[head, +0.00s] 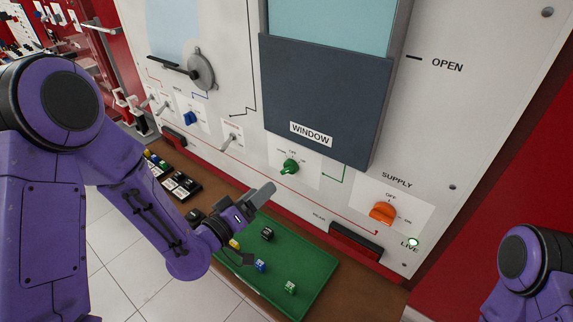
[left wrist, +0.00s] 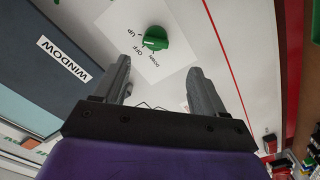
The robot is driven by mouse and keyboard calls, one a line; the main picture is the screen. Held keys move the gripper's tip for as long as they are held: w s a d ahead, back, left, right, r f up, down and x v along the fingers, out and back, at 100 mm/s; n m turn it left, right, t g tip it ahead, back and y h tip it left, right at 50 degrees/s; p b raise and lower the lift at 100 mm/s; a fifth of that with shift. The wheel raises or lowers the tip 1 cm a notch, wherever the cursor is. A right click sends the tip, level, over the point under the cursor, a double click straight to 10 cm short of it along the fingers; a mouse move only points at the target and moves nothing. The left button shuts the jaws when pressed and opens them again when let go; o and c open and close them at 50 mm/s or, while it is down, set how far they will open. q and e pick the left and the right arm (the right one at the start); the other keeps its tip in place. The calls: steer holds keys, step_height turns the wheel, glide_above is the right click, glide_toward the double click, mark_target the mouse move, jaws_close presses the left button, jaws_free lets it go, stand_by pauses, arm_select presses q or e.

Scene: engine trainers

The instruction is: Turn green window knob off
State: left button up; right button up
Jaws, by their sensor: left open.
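The green window knob (head: 290,166) sits on the white panel below the dark WINDOW board, on a white label with OFF at its top. In the left wrist view the green knob (left wrist: 155,38) shows beside the words UP, OFF and DOWN; I cannot tell for sure which one it points to. My left gripper (head: 256,199) is below and left of the knob in the head view. In the left wrist view its two fingers (left wrist: 160,70) are apart and empty, with the knob beyond their tips, not touched. My right gripper is out of view.
The orange SUPPLY knob (head: 382,213) and a lit LIVE lamp (head: 413,242) are at the right. A blue knob (head: 188,118) and a toggle switch (head: 231,140) are left of the green knob. A green tray (head: 310,271) with several small pieces lies below my left gripper.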

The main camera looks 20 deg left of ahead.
mark_target(285, 172)
arm_select(q)
steer(key=p+x, duration=0.1)
steer(key=x, duration=0.2)
steer(key=p+x, duration=0.1)
steer(key=x, duration=0.2)
steer(key=p+x, duration=0.1)
steer(key=x, duration=0.2)
steer(key=shift+d+r, duration=0.1)
steer(key=shift+d, duration=0.2)
steer(key=shift+d+r, duration=0.1)
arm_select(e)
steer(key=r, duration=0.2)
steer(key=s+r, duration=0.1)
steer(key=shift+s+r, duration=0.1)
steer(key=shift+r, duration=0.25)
arm_select(q)
steer(key=shift+w, duration=0.15)
steer(key=c, duration=1.1)
steer(key=shift+o, duration=0.2)
